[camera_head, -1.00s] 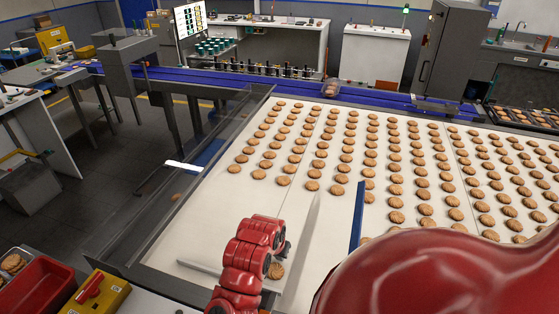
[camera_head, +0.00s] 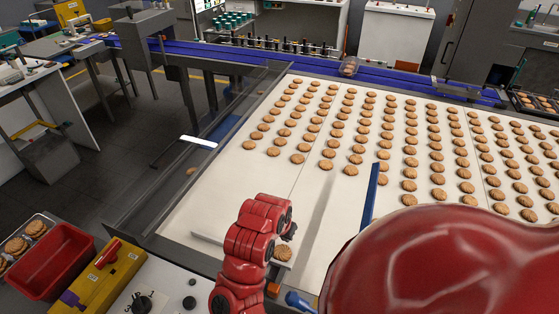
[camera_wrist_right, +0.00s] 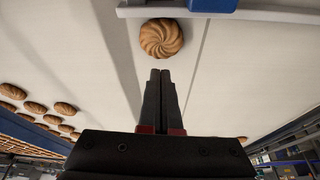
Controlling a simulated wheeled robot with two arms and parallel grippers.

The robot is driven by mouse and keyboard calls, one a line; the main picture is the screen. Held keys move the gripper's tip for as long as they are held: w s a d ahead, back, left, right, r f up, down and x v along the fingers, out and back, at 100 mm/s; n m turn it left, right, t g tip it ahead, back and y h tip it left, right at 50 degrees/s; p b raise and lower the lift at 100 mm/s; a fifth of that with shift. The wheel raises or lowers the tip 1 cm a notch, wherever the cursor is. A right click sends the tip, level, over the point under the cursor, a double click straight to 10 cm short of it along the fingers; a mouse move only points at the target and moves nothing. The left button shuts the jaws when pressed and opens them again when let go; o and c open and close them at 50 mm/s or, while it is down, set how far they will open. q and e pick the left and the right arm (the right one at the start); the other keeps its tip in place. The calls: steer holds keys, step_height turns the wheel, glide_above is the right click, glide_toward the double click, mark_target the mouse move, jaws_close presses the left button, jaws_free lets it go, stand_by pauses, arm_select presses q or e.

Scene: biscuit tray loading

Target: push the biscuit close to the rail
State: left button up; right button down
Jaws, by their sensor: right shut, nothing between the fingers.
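A round brown swirl biscuit (camera_head: 284,253) lies on the pale belt beside my right gripper (camera_head: 291,230), near the belt's front end. In the right wrist view the biscuit (camera_wrist_right: 161,38) lies just short of a pale rail (camera_wrist_right: 270,14), with a narrow strip between them at most. The right gripper (camera_wrist_right: 160,74) is shut and empty, its tips a little apart from the biscuit on the side away from the rail. In the head view the rail (camera_head: 207,240) is partly hidden behind my red arm. My left gripper is not in view.
Rows of biscuits (camera_head: 410,150) cover the belt farther back. A thin blue upright strip (camera_head: 370,196) stands right of the gripper. A red bin (camera_head: 55,262) and a yellow control box (camera_head: 103,275) sit at the lower left. The belt left of the rows is bare.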

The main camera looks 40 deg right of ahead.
mark_target(277, 258)
steer(key=p+v, duration=0.1)
steer(key=v, duration=1.3)
steer(key=shift+p, duration=0.4)
steer(key=shift+s, duration=0.15)
